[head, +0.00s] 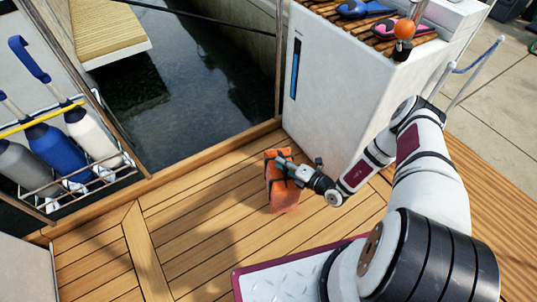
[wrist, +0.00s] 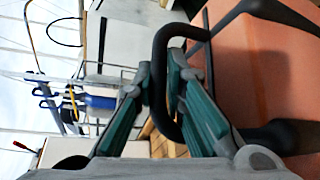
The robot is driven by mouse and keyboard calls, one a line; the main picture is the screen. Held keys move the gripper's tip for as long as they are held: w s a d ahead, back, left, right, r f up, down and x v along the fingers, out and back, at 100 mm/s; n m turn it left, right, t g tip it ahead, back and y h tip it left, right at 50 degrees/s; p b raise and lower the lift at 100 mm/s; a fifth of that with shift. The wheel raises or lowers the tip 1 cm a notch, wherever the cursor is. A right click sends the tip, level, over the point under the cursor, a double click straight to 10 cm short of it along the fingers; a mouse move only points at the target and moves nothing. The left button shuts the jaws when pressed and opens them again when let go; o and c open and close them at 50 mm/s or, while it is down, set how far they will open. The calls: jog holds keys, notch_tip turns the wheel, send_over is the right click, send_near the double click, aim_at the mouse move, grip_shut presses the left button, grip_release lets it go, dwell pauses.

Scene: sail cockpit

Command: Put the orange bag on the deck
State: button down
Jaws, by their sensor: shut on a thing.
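The orange bag (head: 282,194) hangs upright from my gripper (head: 292,168) over the wooden deck (head: 190,222), beside the white cabinet. I cannot tell whether its bottom touches the deck. In the wrist view, my gripper (wrist: 160,75) has its green-padded fingers on either side of the bag's black handle (wrist: 158,98). The orange side of the bag (wrist: 262,75) fills the right of that view. The bag's far side is hidden.
A white cabinet (head: 335,95) stands right behind the bag, with a slatted top holding an orange ball (head: 404,29) and pink and blue items. A wire rack (head: 95,165) with fenders (head: 55,147) stands at left. Dark water (head: 190,85) lies beyond the deck edge. The planks left of the bag are clear.

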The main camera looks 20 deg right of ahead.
jog(key=w+f+b, duration=0.2)
jog(key=w+b, duration=0.1)
jog(key=w, duration=0.4)
jog(key=w+f+b, duration=0.2)
jog(key=w+b, duration=0.2)
jog(key=w, duration=0.3)
jog(key=shift+f, duration=0.3)
jog(key=shift+w, duration=0.1)
jog(key=c, duration=1.6)
grip_release()
jog(key=shift+f, duration=0.2)
jog(key=shift+c, duration=0.2)
jog(key=shift+r, duration=0.15)
